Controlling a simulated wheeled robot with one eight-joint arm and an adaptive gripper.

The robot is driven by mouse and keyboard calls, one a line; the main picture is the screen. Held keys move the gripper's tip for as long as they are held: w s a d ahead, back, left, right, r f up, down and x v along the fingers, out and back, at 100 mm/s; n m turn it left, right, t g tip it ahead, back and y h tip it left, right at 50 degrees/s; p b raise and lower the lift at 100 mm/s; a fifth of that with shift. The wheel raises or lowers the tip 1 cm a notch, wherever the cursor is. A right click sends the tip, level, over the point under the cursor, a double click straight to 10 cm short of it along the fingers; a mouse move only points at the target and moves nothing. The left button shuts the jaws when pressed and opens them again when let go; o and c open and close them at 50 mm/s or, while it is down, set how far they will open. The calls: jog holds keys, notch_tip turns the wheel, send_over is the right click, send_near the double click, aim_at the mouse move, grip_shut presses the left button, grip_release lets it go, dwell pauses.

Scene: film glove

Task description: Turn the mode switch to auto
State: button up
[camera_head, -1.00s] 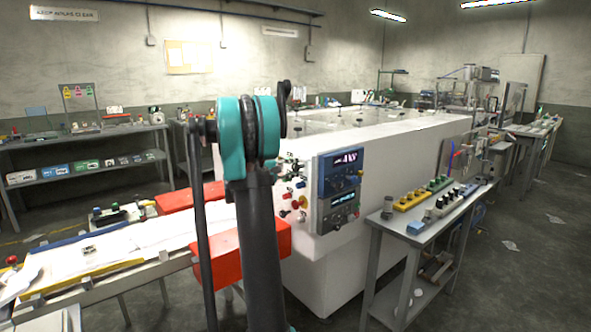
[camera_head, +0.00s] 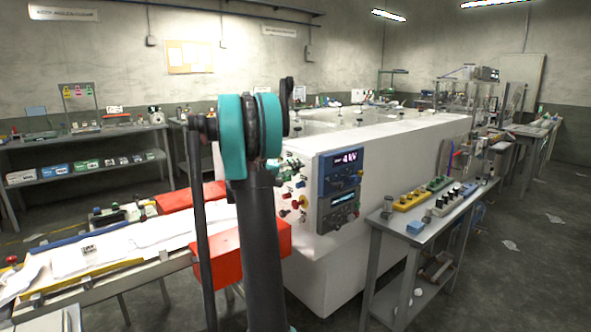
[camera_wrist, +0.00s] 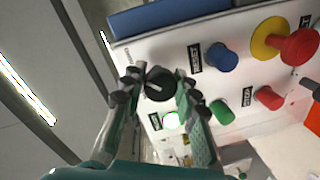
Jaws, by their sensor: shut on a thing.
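The mode switch is a round black knob (camera_wrist: 158,77) with a pale pointer line, on the white control panel in the wrist view. My gripper (camera_wrist: 157,88) has one finger on each side of the knob and is shut on it. The pointer line looks slanted; its marked position cannot be read. In the head view my arm covers part of the panel's left side, and the gripper and knob are hard to make out there.
Close by are a blue button (camera_wrist: 221,57), a green button (camera_wrist: 221,112), a red button (camera_wrist: 268,97), a red mushroom button on a yellow collar (camera_wrist: 298,47) and a lit lamp (camera_wrist: 171,120). A grey side table (camera_head: 388,222) stands right of the machine.

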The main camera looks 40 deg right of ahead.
jog(key=shift+f, duration=0.1)
grip_shut()
jog(key=o, duration=1.2)
grip_release()
jog(key=shift+c, duration=0.2)
jog(key=shift+a, duration=0.1)
jog(key=s+a+r, duration=0.1)
jog(key=a, duration=1)
jog(key=shift+a, duration=0.4)
jog(key=shift+r, duration=0.1)
jog(key=s+a+f+n+t+y, duration=0.1)
jog(key=s+a+f+n+y, duration=0.1)
jog(key=s+a+f+y, duration=0.6)
jog(key=s+a+f+n+t+y, duration=0.1)
jog(key=s+a+f+y, duration=0.8)
jog(key=s+a+f, duration=1)
jog(key=a+f+n, duration=0.1)
jog(key=a, duration=0.3)
jog(key=shift+a+n+t, duration=0.15)
jog(key=shift+n+t, duration=0.15)
jog(key=shift+t, duration=0.1)
